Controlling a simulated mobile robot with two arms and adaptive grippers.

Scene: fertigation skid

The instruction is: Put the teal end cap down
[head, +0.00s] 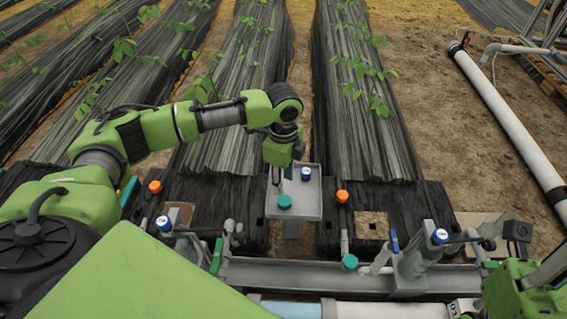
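A teal end cap (285,201) is at the front of a small grey tray (313,209). My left gripper (281,186) points down over the tray, its fingertips right at or just above this cap. The fingers are small and partly merge with the tray, so I cannot tell whether they grip the cap or are apart from it. A blue cap (306,173) with a pale top is at the tray's back right. Another teal cap (349,262) is on the grey pipework in front. My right arm shows at the lower right; its gripper is not in view.
Orange caps (155,187) and (342,196) stand left and right of the tray. The grey skid rail (310,274) with valves and blue-topped fittings (440,236) runs across the front. Plant beds (362,120) lie behind; a white pipe (510,120) runs along the right.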

